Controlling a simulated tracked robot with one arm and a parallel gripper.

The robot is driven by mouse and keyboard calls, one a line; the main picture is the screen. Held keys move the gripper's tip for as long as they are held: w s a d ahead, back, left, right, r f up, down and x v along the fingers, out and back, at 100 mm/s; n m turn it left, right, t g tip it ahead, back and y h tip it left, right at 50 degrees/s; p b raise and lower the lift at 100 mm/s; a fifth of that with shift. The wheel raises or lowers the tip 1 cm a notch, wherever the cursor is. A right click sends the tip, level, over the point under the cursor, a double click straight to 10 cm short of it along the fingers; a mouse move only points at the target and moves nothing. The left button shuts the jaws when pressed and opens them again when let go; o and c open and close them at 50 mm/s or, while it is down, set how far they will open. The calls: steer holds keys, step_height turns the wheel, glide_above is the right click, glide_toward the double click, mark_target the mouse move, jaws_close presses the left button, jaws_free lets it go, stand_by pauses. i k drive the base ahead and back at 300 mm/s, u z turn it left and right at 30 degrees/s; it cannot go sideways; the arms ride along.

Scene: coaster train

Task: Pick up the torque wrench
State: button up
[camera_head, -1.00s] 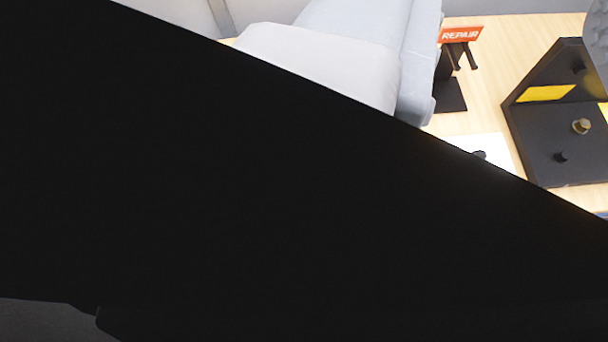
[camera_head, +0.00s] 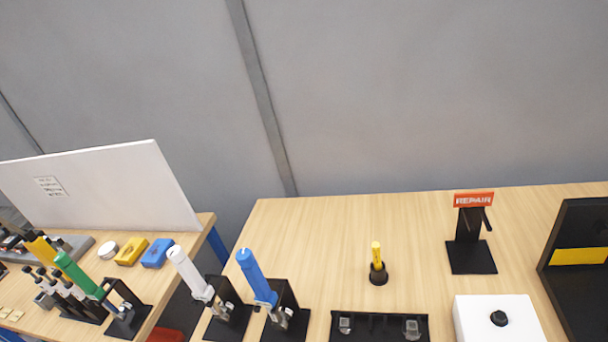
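Several tools with coloured handles lean in black stands at the lower left. A blue-handled tool (camera_head: 256,277) and a white-handled tool (camera_head: 189,272) stand at the left end of the right table. A green-handled tool (camera_head: 82,276) and a yellow-handled one (camera_head: 42,252) stand on the left table. I cannot tell for certain which is the torque wrench; the heads of the blue and white tools sit low in their stands. My gripper is not in view.
The right wooden table (camera_head: 325,235) holds a small yellow tool (camera_head: 376,256), a REPAIR stand (camera_head: 473,238), a black tray (camera_head: 379,322), a white box (camera_head: 498,318) and a black bracket (camera_head: 585,260). Yellow and blue blocks lie left, before a white panel (camera_head: 105,190). A gap separates the tables.

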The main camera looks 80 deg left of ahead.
mark_target(265, 298)
steer(key=u, duration=0.05)
steer(key=k, duration=1.7)
steer(key=u, duration=1.8)
steer(key=i, duration=1)
